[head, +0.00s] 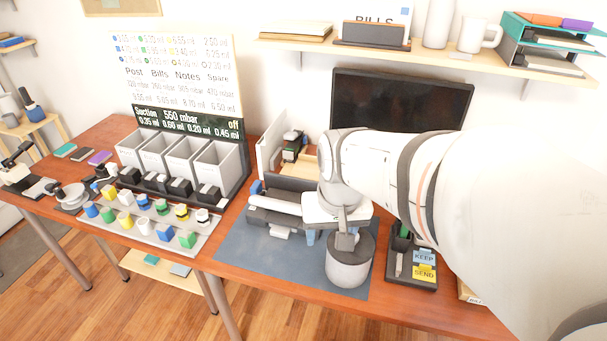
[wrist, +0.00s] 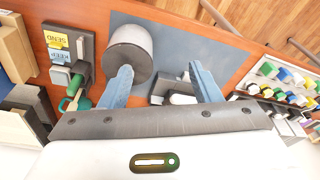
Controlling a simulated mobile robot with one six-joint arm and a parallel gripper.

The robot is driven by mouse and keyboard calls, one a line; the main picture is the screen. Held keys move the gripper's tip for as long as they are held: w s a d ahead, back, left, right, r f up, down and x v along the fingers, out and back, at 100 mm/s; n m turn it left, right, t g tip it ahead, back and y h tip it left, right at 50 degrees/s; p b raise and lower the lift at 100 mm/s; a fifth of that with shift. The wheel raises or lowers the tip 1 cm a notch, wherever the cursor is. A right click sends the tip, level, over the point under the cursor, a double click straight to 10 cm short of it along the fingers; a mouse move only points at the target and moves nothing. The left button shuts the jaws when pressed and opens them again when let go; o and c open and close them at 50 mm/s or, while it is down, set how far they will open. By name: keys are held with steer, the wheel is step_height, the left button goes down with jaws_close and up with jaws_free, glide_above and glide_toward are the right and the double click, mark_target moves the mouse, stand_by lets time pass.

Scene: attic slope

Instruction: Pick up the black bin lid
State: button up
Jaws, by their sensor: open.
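A small grey cylindrical bin (head: 348,273) stands on the dark mat near the table's front edge. Its round top is dark grey and looks like the black bin lid (head: 364,250). In the wrist view the dark round top (wrist: 127,64) lies left of centre, by the left finger. My gripper (head: 340,232) is open over the mat, just behind the bin in the head view. Its two blue fingers (wrist: 160,70) are apart, with nothing clearly held between them. A dark and white object lies below the gap. My wrist partly covers the bin's far side in the head view.
A blue-grey mat (head: 245,252) covers the table's middle. A tray with KEEP and SEND labels (head: 424,272) stands right of it. Several grey bins (head: 213,165) and a rack of coloured pieces (head: 150,225) are left. A monitor (head: 400,98) stands behind.

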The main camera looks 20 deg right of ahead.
steer(key=w+d+f+m, duration=0.2)
steer(key=w+d, duration=0.1)
steer(key=w+d+f+m+g, duration=0.1)
steer(key=w+d+f+m, duration=0.1)
steer(key=w+d+m, duration=0.1)
steer(key=w+d+f+m+g, duration=0.1)
steer(key=w+d+f+m, duration=0.1)
steer(key=w+d, duration=0.1)
steer(key=shift+w+p, duration=0.1)
steer(key=shift+p, duration=0.25)
steer(key=shift+w+d+f+m, duration=0.1)
steer(key=shift+d+f+m, duration=0.05)
steer(key=shift+f+m, duration=0.15)
steer(key=f, duration=0.7)
steer(key=shift+d+f, duration=0.15)
steer(key=shift+d, duration=0.15)
steer(key=c, duration=1.1)
